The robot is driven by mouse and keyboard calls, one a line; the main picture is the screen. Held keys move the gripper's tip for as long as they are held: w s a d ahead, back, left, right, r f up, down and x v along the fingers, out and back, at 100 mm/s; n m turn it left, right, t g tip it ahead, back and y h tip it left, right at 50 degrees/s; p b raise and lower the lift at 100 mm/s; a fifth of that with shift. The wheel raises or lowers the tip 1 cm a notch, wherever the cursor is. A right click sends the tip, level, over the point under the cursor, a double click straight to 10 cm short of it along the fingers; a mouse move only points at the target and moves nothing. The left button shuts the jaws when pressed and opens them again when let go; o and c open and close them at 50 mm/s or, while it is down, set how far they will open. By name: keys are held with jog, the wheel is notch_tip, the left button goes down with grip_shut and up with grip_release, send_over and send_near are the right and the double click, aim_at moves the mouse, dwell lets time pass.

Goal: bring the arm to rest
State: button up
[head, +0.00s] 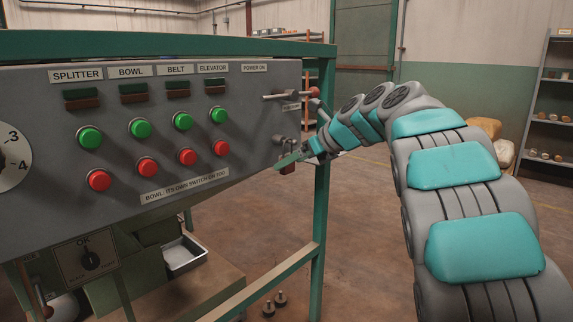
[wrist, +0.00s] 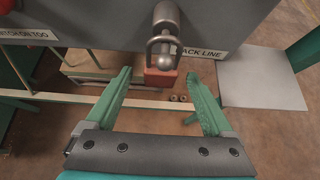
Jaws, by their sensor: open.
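My gripper (head: 291,160) is at the right end of the grey control panel (head: 60,120), at the end of my teal and grey arm. In the wrist view my gripper (wrist: 160,88) is open, with its two green fingers spread apart and nothing between them that I can see held. A metal shackle with a red block (wrist: 160,80) hangs from the panel just beyond the fingertips. In the head view the fingers partly cover this block. I cannot tell whether a finger touches it.
Green buttons (head: 140,128) and red buttons (head: 148,168) sit on the panel left of my gripper. A lever with a red knob (head: 314,92) sticks out above it. A green frame post (head: 321,230) stands close below. The floor to the right is open, with shelves (head: 552,100) beyond.

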jog(key=s+d+f+n+g+h, duration=0.3)
jog(key=s+d+f+n, duration=0.3)
jog(key=s, duration=1.1)
jog(key=s+d+f+n+g+h, duration=0.2)
jog(key=s+d+f+n, duration=0.4)
jog(key=s+f+n, duration=0.5)
jog(key=s+d+f+n+g+h, duration=0.3)
jog(key=s+d+f+n, duration=0.4)
jog(key=s, duration=1.5)
notch_tip(320, 180, down, 3)
jog(key=shift+s+r+n+g+h, duration=0.15)
jog(key=shift+s+n+g+h, duration=0.2)
jog(key=shift+n, duration=0.45)
